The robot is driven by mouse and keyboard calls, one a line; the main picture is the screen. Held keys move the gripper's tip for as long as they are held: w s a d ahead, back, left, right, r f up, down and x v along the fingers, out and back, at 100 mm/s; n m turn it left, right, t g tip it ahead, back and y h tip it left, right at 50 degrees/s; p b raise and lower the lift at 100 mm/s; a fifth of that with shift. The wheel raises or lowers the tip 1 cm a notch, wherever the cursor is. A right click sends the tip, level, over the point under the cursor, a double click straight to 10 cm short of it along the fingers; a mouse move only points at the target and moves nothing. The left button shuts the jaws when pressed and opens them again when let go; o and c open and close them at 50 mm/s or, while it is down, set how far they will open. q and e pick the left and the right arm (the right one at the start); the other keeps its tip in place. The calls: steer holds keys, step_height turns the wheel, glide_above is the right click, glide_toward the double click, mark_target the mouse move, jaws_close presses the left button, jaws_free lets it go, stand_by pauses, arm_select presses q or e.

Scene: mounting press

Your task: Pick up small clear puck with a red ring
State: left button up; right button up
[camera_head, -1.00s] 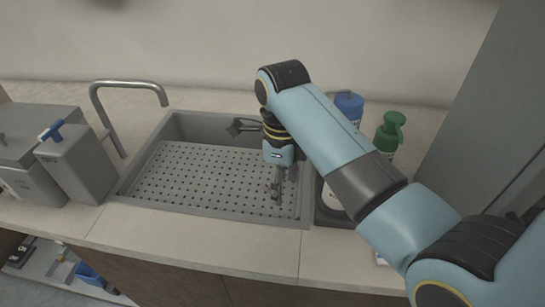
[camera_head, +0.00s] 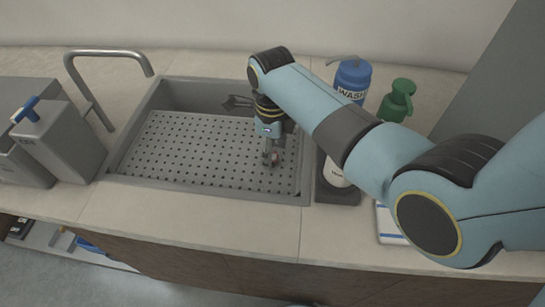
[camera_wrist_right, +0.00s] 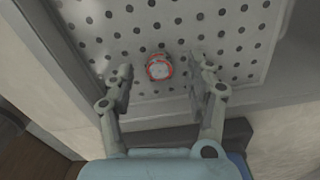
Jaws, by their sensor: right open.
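The small clear puck with a red ring (camera_wrist_right: 159,69) lies on the perforated sink floor, near the sink's front wall in the right wrist view. In the head view it shows only as a small reddish spot (camera_head: 274,158) at my right gripper (camera_head: 270,160), partly hidden by the fingers. In the right wrist view my right gripper (camera_wrist_right: 162,80) is open, with one finger on each side of the puck and gaps on both sides. I cannot tell the height of the fingertips above the floor. My left gripper is not in view.
The grey sink (camera_head: 180,190) has raised walls around its perforated floor. A curved faucet (camera_head: 110,54) stands at its left, beside a grey canister (camera_head: 62,140). A blue wash bottle (camera_head: 352,78) and a green bottle (camera_head: 397,101) stand to the right. The sink floor left of the gripper is clear.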

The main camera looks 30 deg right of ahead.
steer(key=shift+f, duration=0.8)
steer(key=c, duration=1.1)
steer(key=shift+r, duration=0.1)
